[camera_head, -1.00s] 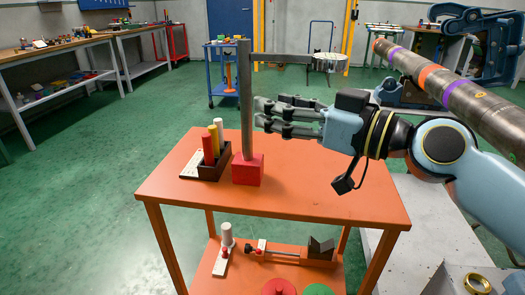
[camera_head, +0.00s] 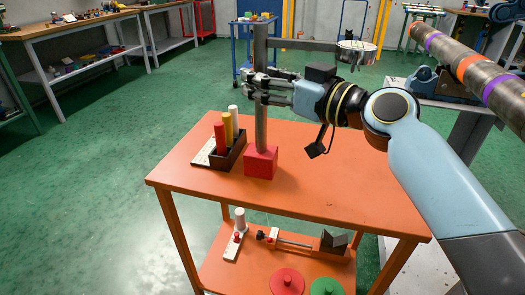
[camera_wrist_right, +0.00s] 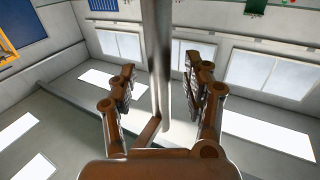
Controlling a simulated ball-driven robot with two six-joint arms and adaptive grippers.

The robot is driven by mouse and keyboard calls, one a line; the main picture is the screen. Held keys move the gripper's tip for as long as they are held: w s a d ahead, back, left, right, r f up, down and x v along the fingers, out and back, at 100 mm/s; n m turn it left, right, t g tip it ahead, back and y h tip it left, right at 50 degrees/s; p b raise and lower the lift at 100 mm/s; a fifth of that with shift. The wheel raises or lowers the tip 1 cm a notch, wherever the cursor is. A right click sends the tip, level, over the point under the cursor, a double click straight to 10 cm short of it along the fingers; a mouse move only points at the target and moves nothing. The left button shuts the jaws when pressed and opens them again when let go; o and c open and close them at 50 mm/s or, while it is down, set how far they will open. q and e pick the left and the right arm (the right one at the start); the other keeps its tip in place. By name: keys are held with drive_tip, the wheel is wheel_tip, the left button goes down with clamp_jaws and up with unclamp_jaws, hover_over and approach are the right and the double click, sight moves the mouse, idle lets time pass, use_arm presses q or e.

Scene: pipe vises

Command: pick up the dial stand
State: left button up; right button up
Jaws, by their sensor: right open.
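The dial stand has a red block base (camera_head: 261,163), a tall grey post (camera_head: 261,130) and a horizontal grey arm ending in a round dial (camera_head: 357,52). It stands upright on the orange cart's top (camera_head: 330,180). My right gripper (camera_head: 254,88) is at the upper part of the post, below the horizontal arm. In the right wrist view the post (camera_wrist_right: 160,40) runs between the two spread fingers of the right gripper (camera_wrist_right: 166,76), with gaps visible on both sides. The right gripper is open. My left gripper is not in view.
A dark holder (camera_head: 229,158) with red, yellow and white cylinders stands just left of the base. The cart's right top is clear. Its lower shelf holds a red disc (camera_head: 287,281), a green disc (camera_head: 325,287) and fixtures. A banded pipe (camera_head: 470,70) slants at upper right.

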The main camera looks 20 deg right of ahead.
drive_tip(key=shift+w+a, duration=0.25)
drive_tip(key=shift+w, duration=0.25)
clamp_jaws()
